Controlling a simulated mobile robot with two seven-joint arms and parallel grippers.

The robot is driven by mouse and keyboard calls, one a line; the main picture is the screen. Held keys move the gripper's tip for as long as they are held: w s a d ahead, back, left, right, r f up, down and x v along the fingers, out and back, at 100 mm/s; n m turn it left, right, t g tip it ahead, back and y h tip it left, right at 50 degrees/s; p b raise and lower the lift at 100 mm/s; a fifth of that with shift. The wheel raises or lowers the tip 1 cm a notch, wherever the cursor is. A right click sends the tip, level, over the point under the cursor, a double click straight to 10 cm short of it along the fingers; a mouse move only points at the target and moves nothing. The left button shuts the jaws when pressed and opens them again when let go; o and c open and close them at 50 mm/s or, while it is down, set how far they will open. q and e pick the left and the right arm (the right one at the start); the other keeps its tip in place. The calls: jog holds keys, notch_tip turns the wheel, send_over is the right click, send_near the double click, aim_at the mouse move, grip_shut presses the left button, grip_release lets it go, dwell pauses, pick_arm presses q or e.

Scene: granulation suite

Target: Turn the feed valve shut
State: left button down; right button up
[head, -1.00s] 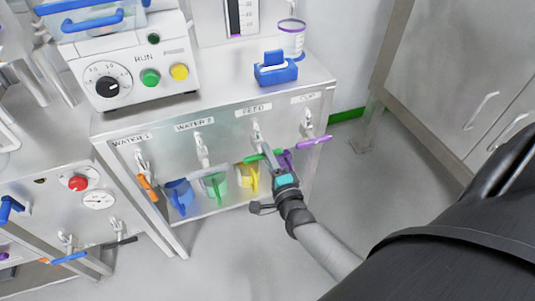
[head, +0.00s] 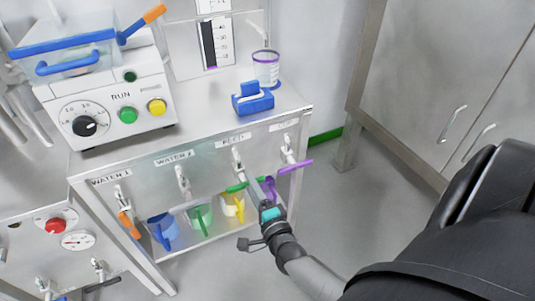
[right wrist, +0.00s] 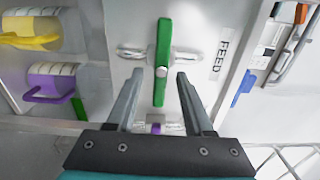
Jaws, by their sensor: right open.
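The feed valve (head: 238,160) hangs under its FEED label on the front of the steel stand. Its green handle (head: 237,187) lies crosswise to the pipe. In the right wrist view the green handle (right wrist: 163,40) stands upright in the picture, beside the sideways FEED label. My right gripper (head: 253,193) is just in front of this valve. In the right wrist view its two open fingertips (right wrist: 160,74) lie on either side of the handle's lower half, with gaps visible. Contact cannot be seen. My left gripper is out of view.
The cup valve's purple handle (head: 295,167) sticks out close on the right. Blue (head: 162,230), green (head: 200,217), yellow (head: 232,205) and purple (head: 268,188) jugs stand below. Open floor lies in front.

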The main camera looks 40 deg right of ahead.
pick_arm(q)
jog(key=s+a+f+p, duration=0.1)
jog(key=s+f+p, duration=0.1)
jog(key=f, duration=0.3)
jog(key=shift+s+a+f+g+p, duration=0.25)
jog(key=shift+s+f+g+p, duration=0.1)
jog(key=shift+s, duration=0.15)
pick_arm(e)
jog(key=v, duration=1.3)
jog(key=shift+s, duration=0.25)
